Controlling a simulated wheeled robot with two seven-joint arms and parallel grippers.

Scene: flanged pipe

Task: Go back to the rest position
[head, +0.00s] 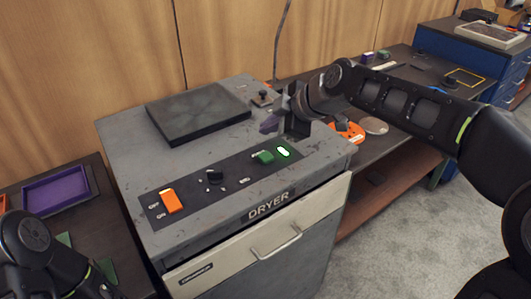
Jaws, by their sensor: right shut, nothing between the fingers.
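My right arm reaches in from the right over the grey dryer cabinet (128,150). Its gripper (270,123) is shut and empty, above the back right part of the dryer's top. It is a little behind the control strip, apart from the green switch (263,157) as far as I can tell. A green light (283,152) is lit beside that switch. An orange rocker switch (171,201) and a black knob (214,176) sit on the same strip. My left arm shows at the lower left, with its gripper outside the picture.
A dark square plate (198,113) lies on the dryer's top. A purple tray (56,195) is on the dark table at left. Behind my right arm, a bench (400,60) holds an orange part (350,132) and a round disc (374,125). Grey floor is open at right.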

